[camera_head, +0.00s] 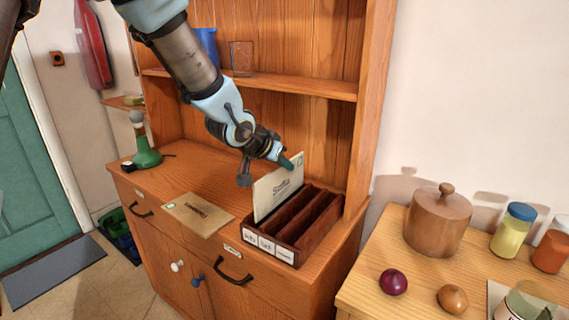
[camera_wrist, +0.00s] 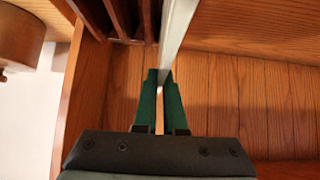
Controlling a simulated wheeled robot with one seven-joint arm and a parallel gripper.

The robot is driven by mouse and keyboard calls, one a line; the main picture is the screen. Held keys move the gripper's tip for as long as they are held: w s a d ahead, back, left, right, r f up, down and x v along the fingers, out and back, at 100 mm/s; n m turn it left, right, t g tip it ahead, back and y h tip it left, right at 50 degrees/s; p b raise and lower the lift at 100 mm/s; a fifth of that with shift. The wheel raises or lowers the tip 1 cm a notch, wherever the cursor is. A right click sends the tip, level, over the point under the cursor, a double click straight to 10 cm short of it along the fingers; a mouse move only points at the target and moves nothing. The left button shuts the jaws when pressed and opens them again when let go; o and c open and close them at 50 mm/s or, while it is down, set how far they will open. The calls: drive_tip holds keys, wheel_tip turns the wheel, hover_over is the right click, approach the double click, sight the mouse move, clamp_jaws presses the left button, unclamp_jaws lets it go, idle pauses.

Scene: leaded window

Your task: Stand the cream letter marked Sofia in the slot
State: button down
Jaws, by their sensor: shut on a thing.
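My gripper (camera_head: 291,161) is shut on the top right corner of the cream letter (camera_head: 277,190) marked Sofia. The letter is upright on edge, its written face turned to the head view. In the wrist view the green fingers (camera_wrist: 160,75) pinch it, and the letter (camera_wrist: 177,30) shows as a thin pale strip. The dark wooden letter rack (camera_head: 283,253) has several upright slots with white labels on its front. The letter stands at the rack's left side, hiding part of it. I cannot tell whether its lower edge is inside the leftmost slot.
The dresser's side post (camera_head: 365,130) rises close behind the rack. A side table at right holds a wooden pot (camera_head: 437,222), jars and onions.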

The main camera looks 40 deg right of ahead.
drive_tip(key=shift+f+b, duration=1.55)
drive_tip(key=shift+f, duration=0.5)
drive_tip(key=c, duration=0.9)
unclamp_jaws()
drive_tip(key=p+v, duration=0.1)
drive_tip(key=v, duration=0.8)
drive_tip(key=shift+a+r+p, duration=0.25)
drive_tip(key=shift+r+p, duration=0.05)
drive_tip(key=shift+p, duration=0.1)
drive_tip(key=shift+s+a+r, duration=0.2)
drive_tip(key=shift+a+r, duration=0.1)
drive_tip(key=shift+a, duration=0.15)
